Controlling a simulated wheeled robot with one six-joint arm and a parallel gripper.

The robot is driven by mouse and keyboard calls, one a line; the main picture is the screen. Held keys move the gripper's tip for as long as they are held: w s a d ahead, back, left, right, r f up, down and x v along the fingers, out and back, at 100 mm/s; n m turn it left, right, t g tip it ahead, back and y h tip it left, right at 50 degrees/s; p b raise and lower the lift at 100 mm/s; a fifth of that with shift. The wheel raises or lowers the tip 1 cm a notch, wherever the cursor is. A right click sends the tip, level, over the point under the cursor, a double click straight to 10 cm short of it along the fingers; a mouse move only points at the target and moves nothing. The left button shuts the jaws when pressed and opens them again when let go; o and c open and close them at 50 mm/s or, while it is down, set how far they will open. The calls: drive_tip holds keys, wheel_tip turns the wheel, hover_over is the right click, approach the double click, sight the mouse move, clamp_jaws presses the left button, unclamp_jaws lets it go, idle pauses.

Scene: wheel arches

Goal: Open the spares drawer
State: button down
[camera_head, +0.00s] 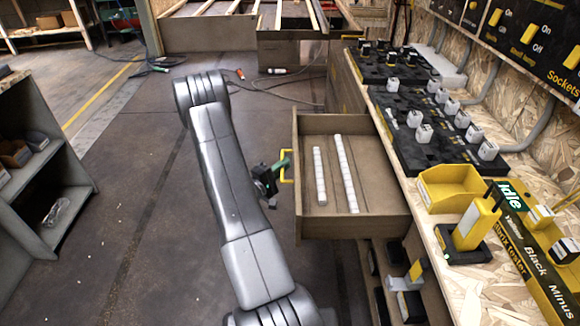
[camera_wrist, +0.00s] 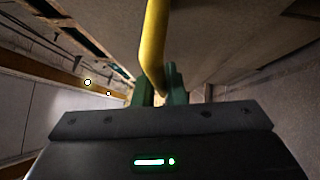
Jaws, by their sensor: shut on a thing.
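The spares drawer (camera_head: 375,222) is a brown wooden drawer standing well out from the workbench, with its inside in view. Two rows of small white pieces (camera_head: 345,170) lie in it. Its yellow handle (camera_head: 286,168) is on the front, facing left. My gripper (camera_head: 284,163) is at this handle, with green fingers shut on it. In the wrist view the yellow handle (camera_wrist: 153,45) runs down between the green fingers (camera_wrist: 160,90). The exact contact is partly hidden by the gripper body.
A shelf (camera_head: 45,190) stands at the left. Cables (camera_head: 285,90) lie on the floor behind. Floor left of my arm is clear.

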idle(0.3)
drive_tip(key=c, duration=1.5)
unclamp_jaws()
drive_tip(key=shift+a, duration=0.1)
drive_tip(key=p+v, duration=0.1)
drive_tip(key=v, duration=1.2)
drive_tip(key=shift+s+a, duration=0.3)
drive_tip(key=shift+d, duration=0.1)
drive_tip(key=b+x, duration=0.1)
drive_tip(key=x, duration=1.3)
